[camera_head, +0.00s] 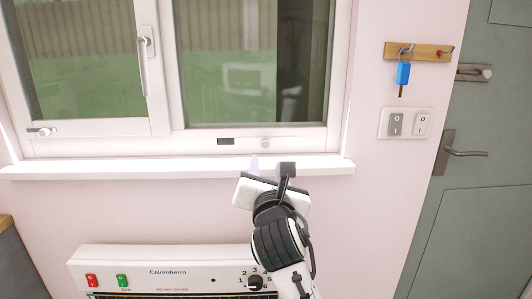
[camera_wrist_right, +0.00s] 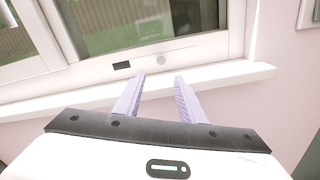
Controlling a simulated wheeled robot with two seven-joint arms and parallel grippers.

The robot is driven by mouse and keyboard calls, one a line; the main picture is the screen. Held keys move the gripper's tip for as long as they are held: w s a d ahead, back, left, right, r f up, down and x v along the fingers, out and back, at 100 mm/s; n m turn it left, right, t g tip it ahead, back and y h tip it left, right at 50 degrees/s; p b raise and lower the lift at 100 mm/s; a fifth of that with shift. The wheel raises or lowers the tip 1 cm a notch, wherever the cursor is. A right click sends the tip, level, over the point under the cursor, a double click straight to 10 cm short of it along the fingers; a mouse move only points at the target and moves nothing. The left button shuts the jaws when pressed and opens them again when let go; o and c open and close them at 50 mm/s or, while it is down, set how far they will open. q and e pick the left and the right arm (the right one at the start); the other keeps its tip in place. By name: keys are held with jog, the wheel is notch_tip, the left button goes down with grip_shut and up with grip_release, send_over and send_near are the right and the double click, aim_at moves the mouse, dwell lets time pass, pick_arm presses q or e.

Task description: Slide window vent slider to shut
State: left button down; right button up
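The window vent slider is on the bottom rail of the right window pane. It shows a dark vent slot (camera_head: 226,141) at left and a pale round knob (camera_head: 266,143) to its right. In the right wrist view the dark slot (camera_wrist_right: 121,65) and the knob (camera_wrist_right: 160,59) also show. My right gripper (camera_head: 266,163) is below the knob, in front of the sill. Its two lilac fingers (camera_wrist_right: 160,76) are apart and empty, pointing towards the knob with no visible contact. One finger is mostly hidden in the head view. My left gripper is out of view.
A white sill (camera_head: 120,168) juts out below the window. A heater (camera_head: 165,268) with switches and a dial stands below. The left pane has a handle (camera_head: 143,65). At right are a key rack (camera_head: 430,51), wall switches (camera_head: 394,124) and a green door (camera_head: 490,220).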

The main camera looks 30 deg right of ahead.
aim_at(265, 145)
jog(key=x, duration=1)
jog(key=shift+d+r, duration=0.3)
jog(key=shift+r, duration=0.05)
jog(key=shift+c, duration=0.2)
jog(key=shift+a, duration=0.1)
grip_shut()
